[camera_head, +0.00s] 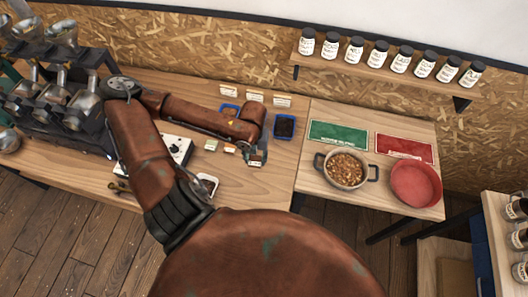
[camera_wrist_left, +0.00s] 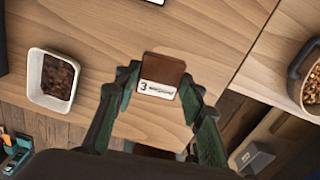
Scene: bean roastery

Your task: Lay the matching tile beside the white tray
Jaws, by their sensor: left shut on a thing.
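My left gripper (camera_head: 257,160) is shut on a tile, above the front part of the wooden table. In the left wrist view the tile (camera_wrist_left: 162,85) sits between the fingertips (camera_wrist_left: 162,82); it is brown with a white label reading "3" and small, unreadable print. The white tray (camera_wrist_left: 33,92) holds dark brown beans and stands left of the gripper in that view, apart from the tile. In the head view the white tray (camera_head: 215,189) is partly hidden by my arm. My right gripper is not in view.
Small tiles (camera_head: 211,145) lie left of the gripper. A blue tray of dark beans (camera_head: 284,125) is behind it. A pot of beans (camera_head: 345,170) and a red bowl (camera_head: 416,183) stand right. Bare wood lies between the white tray and the tile.

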